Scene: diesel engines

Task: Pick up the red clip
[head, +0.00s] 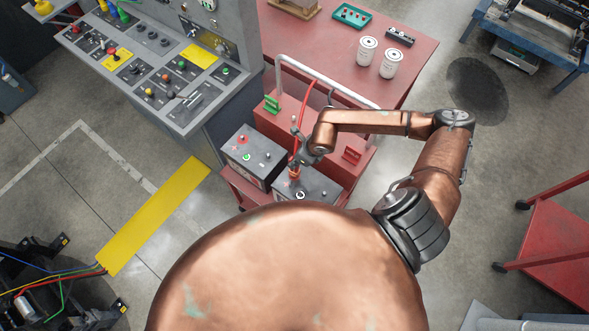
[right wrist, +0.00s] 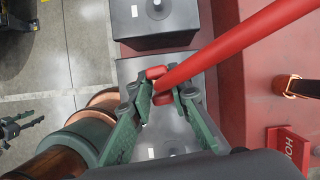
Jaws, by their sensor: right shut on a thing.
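The red clip (head: 294,173) is at the end of a thick red cable (head: 308,118), over the right-hand battery (head: 310,186). My right gripper (head: 297,164) is shut on the clip. In the right wrist view the two green fingers (right wrist: 164,93) close on either side of the red clip (right wrist: 156,73). The red cable (right wrist: 235,40) runs from it to the upper right. I cannot tell whether the clip touches the battery below.
A second battery (head: 250,158) stands to the left on the red cart. A metal handle rail (head: 325,80) rises behind. A grey control console (head: 160,75) stands at left, and a red table (head: 345,30) with two white canisters lies behind.

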